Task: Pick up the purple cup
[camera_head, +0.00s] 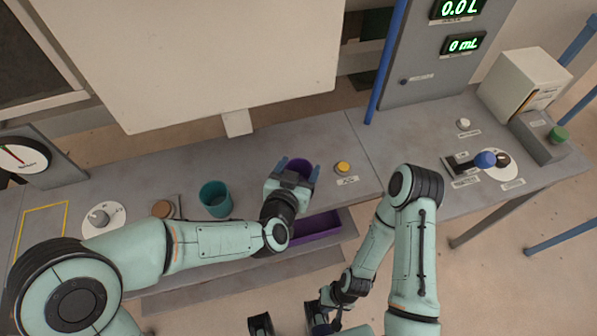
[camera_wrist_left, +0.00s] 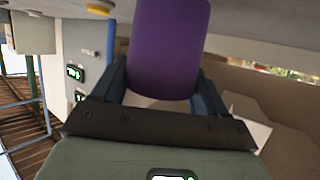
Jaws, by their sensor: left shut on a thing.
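The purple cup (camera_head: 299,167) is between the fingers of my left gripper (camera_head: 297,170), over the middle of the grey bench. In the left wrist view the purple cup (camera_wrist_left: 168,50) fills the space between the two dark fingers of the left gripper (camera_wrist_left: 165,85), which is shut on it. Whether the cup touches the bench is hidden. My right gripper (camera_head: 322,318) is low at the bottom of the head view, away from the bench top. Its fingers are too unclear to tell open or shut.
A teal cup (camera_head: 215,199) stands on the bench left of the left gripper. A yellow button (camera_head: 343,168) is close on the right. A purple tray (camera_head: 317,229) lies below the bench edge. A blue-knobbed lever (camera_head: 485,159) and a white box (camera_head: 524,84) stand at the right.

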